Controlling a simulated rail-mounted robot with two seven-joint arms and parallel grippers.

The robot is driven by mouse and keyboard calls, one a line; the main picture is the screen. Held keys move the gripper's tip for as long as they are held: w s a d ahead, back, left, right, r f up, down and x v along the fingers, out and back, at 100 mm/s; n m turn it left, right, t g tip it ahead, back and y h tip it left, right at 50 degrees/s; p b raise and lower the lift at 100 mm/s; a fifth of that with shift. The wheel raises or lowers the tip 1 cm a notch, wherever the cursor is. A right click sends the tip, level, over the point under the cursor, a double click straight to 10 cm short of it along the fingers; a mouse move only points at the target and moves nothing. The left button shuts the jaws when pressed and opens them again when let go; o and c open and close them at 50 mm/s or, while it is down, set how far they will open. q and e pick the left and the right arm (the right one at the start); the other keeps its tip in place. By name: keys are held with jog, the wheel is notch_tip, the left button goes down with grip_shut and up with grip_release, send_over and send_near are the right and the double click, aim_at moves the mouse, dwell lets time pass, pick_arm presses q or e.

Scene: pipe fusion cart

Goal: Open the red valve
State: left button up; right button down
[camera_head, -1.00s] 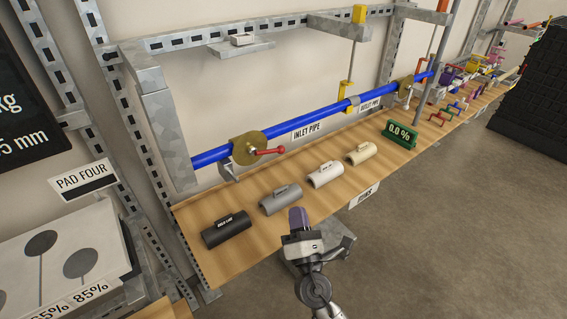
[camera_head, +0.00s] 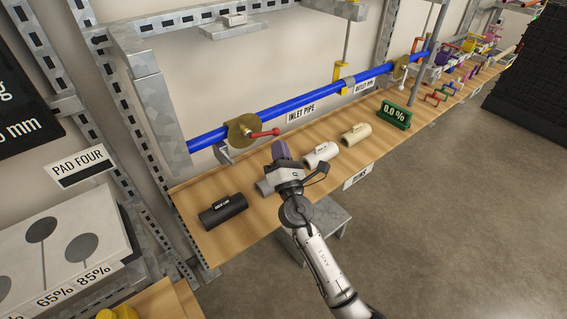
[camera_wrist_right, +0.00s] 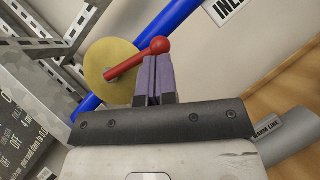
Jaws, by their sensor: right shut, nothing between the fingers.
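The red valve lever (camera_head: 262,134) sticks out to the right from a round brass-coloured disc (camera_head: 240,129) on the blue inlet pipe (camera_head: 300,108). In the right wrist view the red lever (camera_wrist_right: 139,59) ends in a round knob just beyond my fingertips, in front of the brass disc (camera_wrist_right: 103,70). My right gripper (camera_head: 282,152), with purple fingers, is below the lever and in front of it in the head view. It is shut and empty, its fingers together in the right wrist view (camera_wrist_right: 155,78). Whether it touches the knob cannot be told. My left gripper is not in view.
A black sleeve (camera_head: 223,211), a grey one partly behind my gripper, a white one (camera_head: 320,154) and a cream one (camera_head: 355,134) lie along the wooden bench. A green display (camera_head: 395,114) reads 0.0 %. Metal uprights stand at the left.

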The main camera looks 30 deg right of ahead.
jog(key=shift+w+d+r, duration=0.15)
jog(key=shift+w+r, duration=0.15)
jog(key=shift+w, duration=0.3)
